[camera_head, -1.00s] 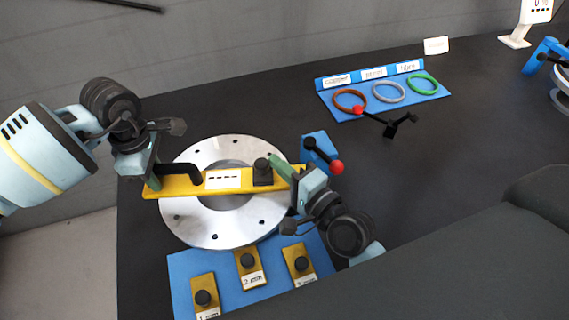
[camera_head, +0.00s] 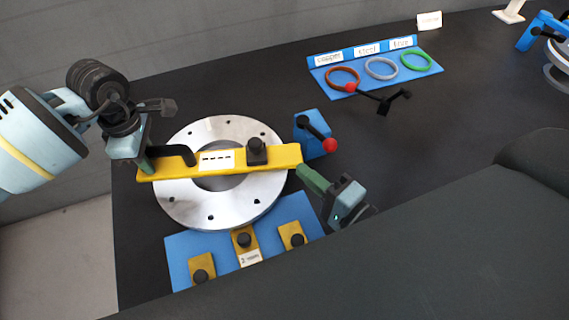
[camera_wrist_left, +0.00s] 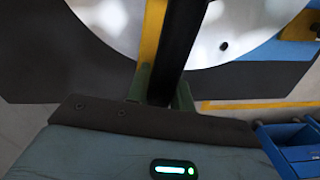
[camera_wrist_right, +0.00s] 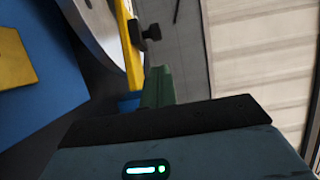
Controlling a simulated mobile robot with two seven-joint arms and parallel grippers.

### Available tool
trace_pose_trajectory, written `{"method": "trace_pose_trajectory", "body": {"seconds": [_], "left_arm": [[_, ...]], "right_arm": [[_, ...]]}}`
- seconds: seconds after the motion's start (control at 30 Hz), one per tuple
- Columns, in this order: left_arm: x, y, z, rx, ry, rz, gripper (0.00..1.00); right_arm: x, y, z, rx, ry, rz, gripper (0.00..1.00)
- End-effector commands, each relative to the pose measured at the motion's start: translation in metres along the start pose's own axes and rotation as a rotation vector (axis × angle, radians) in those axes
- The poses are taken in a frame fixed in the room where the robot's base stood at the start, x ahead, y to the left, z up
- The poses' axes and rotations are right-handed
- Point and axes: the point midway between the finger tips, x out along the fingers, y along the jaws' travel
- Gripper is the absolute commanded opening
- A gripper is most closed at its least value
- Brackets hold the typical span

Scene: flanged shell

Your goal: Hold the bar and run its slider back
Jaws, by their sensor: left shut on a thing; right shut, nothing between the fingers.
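The yellow bar (camera_head: 215,171) lies across the silver flanged ring (camera_head: 180,209) and bears a label with dashes. Its black slider (camera_head: 257,153) with a knob sits toward the bar's right end. My left gripper (camera_head: 147,163) is shut on the black handle (camera_head: 178,152) at the bar's left end; the left wrist view shows the handle (camera_wrist_left: 182,40) between the green fingers (camera_wrist_left: 160,86). My right gripper (camera_head: 310,176) is shut and empty, just off the bar's right end. In the right wrist view, its fingers (camera_wrist_right: 157,84) are near the bar (camera_wrist_right: 130,55) and a black knob (camera_wrist_right: 151,33).
A blue block with a red-tipped lever (camera_head: 312,135) stands close behind the bar's right end. A blue mat (camera_head: 184,249) with several yellow gauge plates lies in front. A blue rack (camera_head: 365,79) with copper, steel and green rings is at the back.

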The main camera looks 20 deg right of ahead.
Motion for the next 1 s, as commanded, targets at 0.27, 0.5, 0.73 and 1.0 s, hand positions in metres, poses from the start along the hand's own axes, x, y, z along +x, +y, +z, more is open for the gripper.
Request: {"method": "trace_pose_trajectory", "body": {"seconds": [0.27,0.5,0.73,1.0], "left_arm": [[0.0,0.0,0.001,0.001,-0.001,-0.001,0.29],[0.0,0.0,0.0,0.001,-0.001,0.0,0.48],[-0.002,0.0,0.0,0.001,0.0,0.0,0.48],[-0.041,0.001,0.0,0.0,-0.001,0.005,0.48]], "right_arm": [[-0.001,0.0,0.0,0.0,0.0,-0.001,0.0],[-0.001,0.0,0.0,0.0,0.0,0.0,0.0],[-0.001,0.0,0.0,0.0,0.0,0.0,0.0],[-0.001,0.0,0.0,0.0,0.0,-0.001,0.0]]}}
